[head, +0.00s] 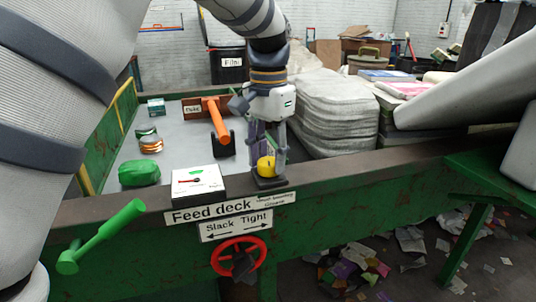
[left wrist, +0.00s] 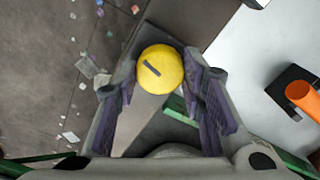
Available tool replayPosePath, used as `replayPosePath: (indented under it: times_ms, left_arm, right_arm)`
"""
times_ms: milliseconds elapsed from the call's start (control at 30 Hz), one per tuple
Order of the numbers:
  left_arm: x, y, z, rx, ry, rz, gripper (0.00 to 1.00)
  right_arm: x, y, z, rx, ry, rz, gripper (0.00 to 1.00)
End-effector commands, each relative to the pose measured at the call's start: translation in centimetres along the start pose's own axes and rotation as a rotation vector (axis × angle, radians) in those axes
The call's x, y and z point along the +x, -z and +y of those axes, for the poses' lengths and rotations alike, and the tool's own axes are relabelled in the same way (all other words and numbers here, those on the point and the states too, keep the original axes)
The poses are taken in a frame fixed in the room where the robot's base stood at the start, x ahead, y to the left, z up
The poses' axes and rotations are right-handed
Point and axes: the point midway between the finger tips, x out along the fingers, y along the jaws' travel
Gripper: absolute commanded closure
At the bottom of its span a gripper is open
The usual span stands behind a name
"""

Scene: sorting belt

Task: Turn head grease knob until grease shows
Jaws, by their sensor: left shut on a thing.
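The grease knob is a yellow round cap (head: 265,168) on a dark base on the rusty frame rail, right of the white gauge box. My left gripper (head: 267,158) points down over it, shut on it with a finger at each side. In the left wrist view the knob (left wrist: 160,70) sits between the purple finger pads (left wrist: 160,75), its top face showing a short dark slanted mark. I see no grease around it, though the fingers hide part of its sides. My right gripper is out of view.
A gauge box (head: 198,182) stands beside the knob above the "Feed deck" and "Slack Tight" signs. A red handwheel (head: 238,257) and a green lever (head: 100,237) are on the front. An orange handle (head: 218,120) stands on the deck behind. Baled sheets (head: 335,110) lie to the right.

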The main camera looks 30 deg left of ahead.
Motion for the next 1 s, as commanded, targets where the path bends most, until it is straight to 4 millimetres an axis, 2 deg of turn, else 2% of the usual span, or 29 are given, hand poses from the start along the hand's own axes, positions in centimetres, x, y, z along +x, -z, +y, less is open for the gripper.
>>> replayPosePath:
  times_ms: [500,1000]
  left_arm:
    - [0.11,0.02,0.0,0.404,-0.001,-0.001,0.92]
    - [0.14,0.0,0.01,0.549,-0.001,-0.003,0.92]
  right_arm:
    - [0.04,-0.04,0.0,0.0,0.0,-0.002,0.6]
    - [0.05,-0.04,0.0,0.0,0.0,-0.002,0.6]
